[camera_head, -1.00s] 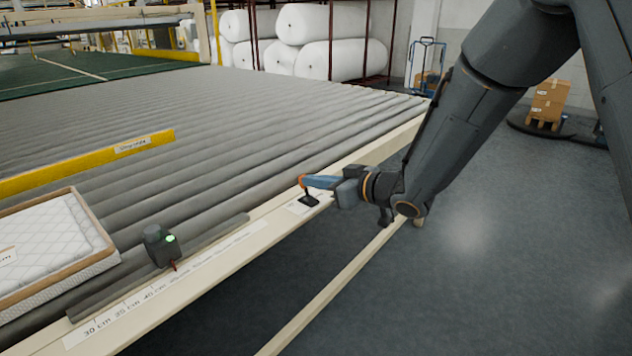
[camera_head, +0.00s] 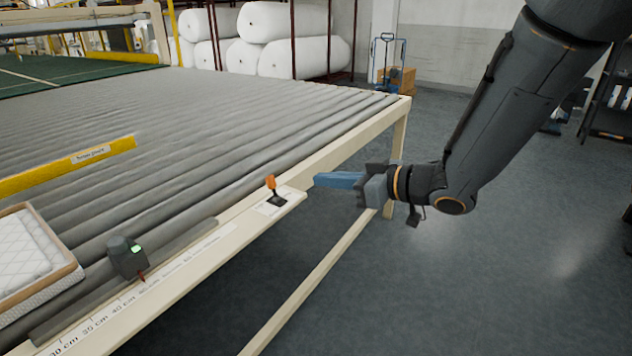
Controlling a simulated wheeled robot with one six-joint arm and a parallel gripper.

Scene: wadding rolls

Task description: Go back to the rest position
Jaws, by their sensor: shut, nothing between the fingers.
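My gripper (camera_head: 318,180) has blue fingers and points left. It is shut and empty, in front of the table's right edge, over the grey floor. My dark arm reaches down to it from the upper right. A small lever with an orange knob (camera_head: 270,182) stands on a white plate on the table's cream edge rail, left of my fingertips. A clear gap lies between the fingertips and the lever.
The roller table (camera_head: 200,130) fills the left. A dark sensor box with a green light (camera_head: 128,257) sits on its rail. A quilted mattress piece (camera_head: 25,250) lies at far left. The floor (camera_head: 450,290) at right is clear.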

